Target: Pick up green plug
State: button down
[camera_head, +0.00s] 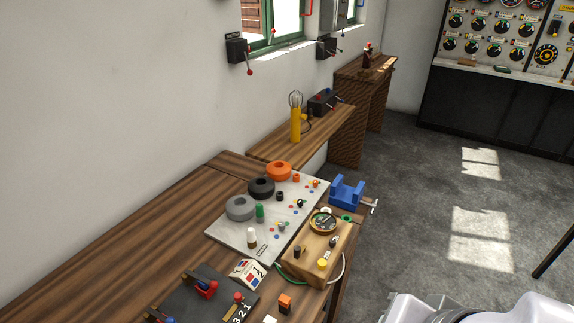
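A small upright green cylinder (260,212), which looks like the green plug, stands on the pale grey board (226,238) on the wooden bench. My gripper is not in view.
A wooden box with a gauge (312,254) stands right of the board, with a cable around it. A blue vise (346,192) is at the bench edge. Black and orange rings, a yellow lamp (296,124) and a dark switch panel (190,300) are nearby. Open floor lies right.

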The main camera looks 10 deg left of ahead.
aim_at(259, 208)
jog(key=i+l+u, duration=0.15)
jog(key=i+u, duration=0.15)
jog(key=u, duration=0.15)
jog(key=i+l+u, duration=0.3)
jog(key=u, duration=0.2)
jog(key=i+l+u, duration=0.2)
jog(key=l+u, duration=0.25)
jog(key=i+l+u, duration=0.15)
jog(key=l+u, duration=0.3)
jog(key=i+l+u, duration=0.1)
jog(key=l+u, duration=0.4)
jog(key=j, duration=0.1)
